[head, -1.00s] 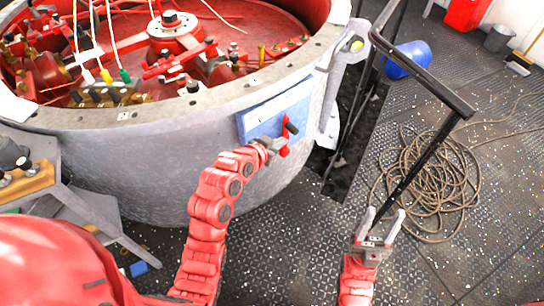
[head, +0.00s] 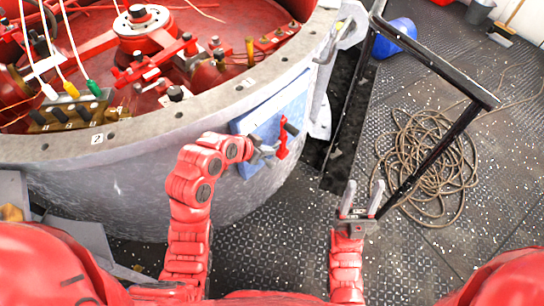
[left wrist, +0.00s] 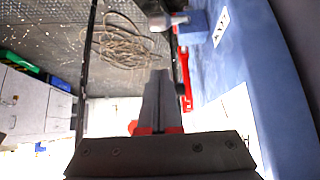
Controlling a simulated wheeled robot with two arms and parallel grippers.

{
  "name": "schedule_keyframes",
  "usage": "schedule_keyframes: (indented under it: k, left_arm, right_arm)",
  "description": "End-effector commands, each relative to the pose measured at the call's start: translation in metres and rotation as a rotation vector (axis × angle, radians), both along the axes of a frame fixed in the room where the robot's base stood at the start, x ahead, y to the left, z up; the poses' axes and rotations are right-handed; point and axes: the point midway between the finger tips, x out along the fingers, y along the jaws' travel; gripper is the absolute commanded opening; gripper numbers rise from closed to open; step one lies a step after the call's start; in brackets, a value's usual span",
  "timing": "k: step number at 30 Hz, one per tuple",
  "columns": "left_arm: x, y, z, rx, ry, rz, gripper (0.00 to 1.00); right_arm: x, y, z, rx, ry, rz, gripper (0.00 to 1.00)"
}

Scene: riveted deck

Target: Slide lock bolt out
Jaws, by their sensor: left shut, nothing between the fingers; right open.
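A blue panel (head: 262,117) is fixed to the outside of the large grey drum. On its right part sits a red bolt piece (head: 282,138) with a dark knob (head: 291,129) beside it. My left gripper (head: 268,149) is shut and empty, just left of the red piece; I cannot tell if it touches it. In the left wrist view, the shut fingers (left wrist: 156,98) lie beside the blue panel (left wrist: 255,75), with red parts (left wrist: 184,92) partly hidden behind them. My right gripper (head: 362,190) is open and empty, pointing up near the foot of the black rail.
A black rail (head: 440,75) stands right of the drum (head: 130,185) beside a dark opening (head: 335,165) in the deck. A coiled rope (head: 430,165) lies on the floor. A blue barrel (head: 394,38) stands behind. Bare deck shows at the lower right.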

Motion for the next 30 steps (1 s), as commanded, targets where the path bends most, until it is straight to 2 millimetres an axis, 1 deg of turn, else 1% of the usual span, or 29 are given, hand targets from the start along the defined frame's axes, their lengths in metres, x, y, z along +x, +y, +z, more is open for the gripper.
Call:
schedule_keyframes:
  k: [4, 7, 13, 18, 22, 23, 24, 27, 30]
  left_arm:
    - [0.002, -0.002, -0.004, 0.000, 0.002, -0.001, 0.00]
    - [0.007, -0.008, -0.013, -0.001, 0.003, -0.001, 0.00]
    - [0.025, -0.026, -0.042, 0.002, 0.007, -0.002, 0.00]
    - [0.040, -0.039, -0.061, -0.001, 0.001, -0.001, 0.00]
    - [0.048, -0.047, -0.075, 0.001, 0.004, -0.001, 0.00]
    - [0.048, -0.045, -0.076, 0.001, 0.001, 0.003, 0.00]
    - [0.043, -0.039, -0.077, 0.001, 0.001, 0.004, 0.00]
    - [0.032, -0.030, -0.079, 0.002, 0.003, 0.004, 0.00]
    - [0.026, -0.024, -0.080, 0.001, 0.000, 0.002, 0.00]
  right_arm:
    - [0.000, 0.000, 0.000, 0.000, 0.000, 0.000, 0.50]
    - [0.000, 0.000, 0.000, 0.000, 0.000, 0.000, 0.50]
    - [0.000, 0.000, -0.001, 0.000, 0.000, 0.000, 0.50]
    - [0.000, 0.000, -0.001, 0.000, 0.000, 0.000, 0.50]
    - [0.000, 0.000, -0.002, 0.000, 0.000, 0.000, 0.50]
    - [0.000, 0.000, -0.001, 0.000, 0.000, 0.000, 0.50]
    - [0.000, 0.000, 0.000, 0.000, 0.000, 0.000, 0.50]
    - [0.000, 0.000, 0.001, 0.000, 0.000, 0.000, 0.50]
    - [0.000, 0.000, 0.002, 0.000, 0.000, 0.000, 0.50]
